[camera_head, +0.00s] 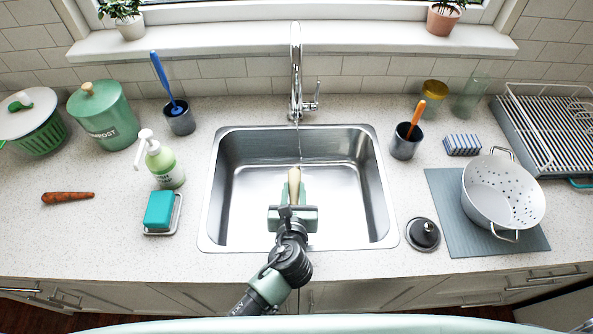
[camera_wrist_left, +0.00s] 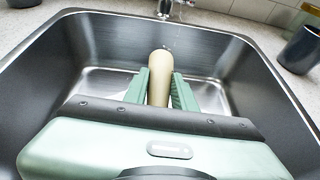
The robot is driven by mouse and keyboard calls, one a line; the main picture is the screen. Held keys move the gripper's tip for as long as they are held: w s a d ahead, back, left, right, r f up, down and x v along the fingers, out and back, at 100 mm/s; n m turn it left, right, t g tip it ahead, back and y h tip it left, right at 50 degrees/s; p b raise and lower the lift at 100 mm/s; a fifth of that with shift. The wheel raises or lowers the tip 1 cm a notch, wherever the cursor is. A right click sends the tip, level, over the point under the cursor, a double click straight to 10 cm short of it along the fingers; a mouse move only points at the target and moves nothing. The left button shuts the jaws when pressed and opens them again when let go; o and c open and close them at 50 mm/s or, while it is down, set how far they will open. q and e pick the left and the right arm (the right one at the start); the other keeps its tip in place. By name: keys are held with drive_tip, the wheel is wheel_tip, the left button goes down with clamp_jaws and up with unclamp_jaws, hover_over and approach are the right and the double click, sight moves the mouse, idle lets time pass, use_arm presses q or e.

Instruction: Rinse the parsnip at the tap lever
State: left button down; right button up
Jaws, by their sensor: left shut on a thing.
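The pale parsnip (camera_head: 294,181) is in my left gripper (camera_head: 293,194), over the sink basin (camera_head: 340,205). The green fingers are shut on it from both sides, and its thick rounded end points away towards the tap. It also shows between the fingers (camera_wrist_left: 160,92) in the left wrist view, as the parsnip (camera_wrist_left: 160,68). The chrome tap (camera_head: 296,70) stands behind the sink with its lever (camera_head: 314,99) on the right side. A thin stream of water (camera_head: 299,145) runs down from the spout towards the parsnip's far end. My right gripper is not in view.
Left of the sink are a soap bottle (camera_head: 160,160), a teal sponge on a dish (camera_head: 159,210), a carrot (camera_head: 67,198) and a compost bin (camera_head: 105,115). Right are a brush cup (camera_head: 405,142), a black plug (camera_head: 423,234), a white colander (camera_head: 500,195) and a dish rack (camera_head: 550,130).

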sight(292, 199)
use_arm(q)
drive_tip(key=shift+s+a+p, duration=0.15)
drive_tip(key=shift+s+p, duration=0.1)
drive_tip(key=shift+s, duration=0.7)
drive_tip(key=shift+s+a+p, duration=0.15)
drive_tip(key=shift+s+p, duration=0.05)
drive_tip(key=shift+s, duration=0.7)
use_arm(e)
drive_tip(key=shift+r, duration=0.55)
